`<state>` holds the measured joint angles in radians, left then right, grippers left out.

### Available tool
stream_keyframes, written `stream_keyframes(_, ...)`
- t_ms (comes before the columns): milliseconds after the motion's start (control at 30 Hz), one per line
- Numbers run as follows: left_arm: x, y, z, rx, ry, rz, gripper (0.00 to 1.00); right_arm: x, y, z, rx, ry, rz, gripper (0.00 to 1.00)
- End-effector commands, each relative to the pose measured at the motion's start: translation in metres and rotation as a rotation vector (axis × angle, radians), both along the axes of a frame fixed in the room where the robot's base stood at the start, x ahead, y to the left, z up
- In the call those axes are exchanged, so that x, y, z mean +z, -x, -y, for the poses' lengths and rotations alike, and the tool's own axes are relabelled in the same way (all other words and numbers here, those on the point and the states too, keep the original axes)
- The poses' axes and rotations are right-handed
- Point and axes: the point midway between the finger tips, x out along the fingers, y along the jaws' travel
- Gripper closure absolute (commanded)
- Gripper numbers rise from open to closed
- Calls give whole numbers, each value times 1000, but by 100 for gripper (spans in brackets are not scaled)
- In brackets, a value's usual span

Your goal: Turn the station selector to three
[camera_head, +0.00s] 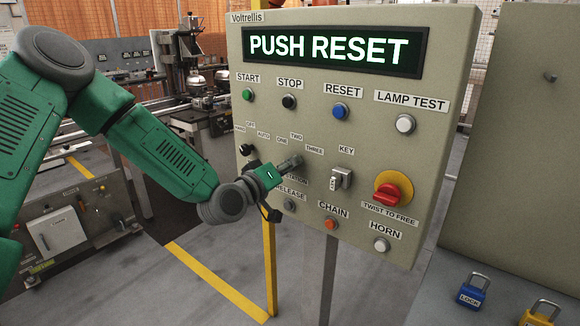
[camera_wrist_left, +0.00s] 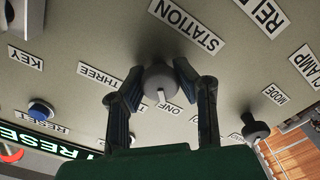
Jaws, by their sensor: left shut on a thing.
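The station selector is a round grey knob (camera_wrist_left: 159,80) with a pale pointer mark, on the beige control panel (camera_head: 330,262). In the left wrist view, which shows the panel upside down, the mark points down the picture, near the ONE label (camera_wrist_left: 178,112). My right gripper is out of view.
The display (camera_head: 330,48) reads PUSH RESET. Nearby are the key switch (camera_head: 341,178), the red twist-to-free knob (camera_head: 392,190), the blue reset button (camera_head: 340,111) and the black mode knob (camera_wrist_left: 254,127). Padlocks (camera_head: 472,291) lie at lower right.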

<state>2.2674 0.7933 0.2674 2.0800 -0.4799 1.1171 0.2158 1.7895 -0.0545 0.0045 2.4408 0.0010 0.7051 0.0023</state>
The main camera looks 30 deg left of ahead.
Motion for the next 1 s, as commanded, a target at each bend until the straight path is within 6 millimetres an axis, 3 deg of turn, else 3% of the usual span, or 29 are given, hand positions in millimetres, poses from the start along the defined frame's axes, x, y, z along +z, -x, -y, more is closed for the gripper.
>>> stream_keyframes(367,-5,1,0,-1,-193,3,100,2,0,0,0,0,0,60)
stream_keyframes(1000,-7,2,-2,-2,-794,47,100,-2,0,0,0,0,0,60)
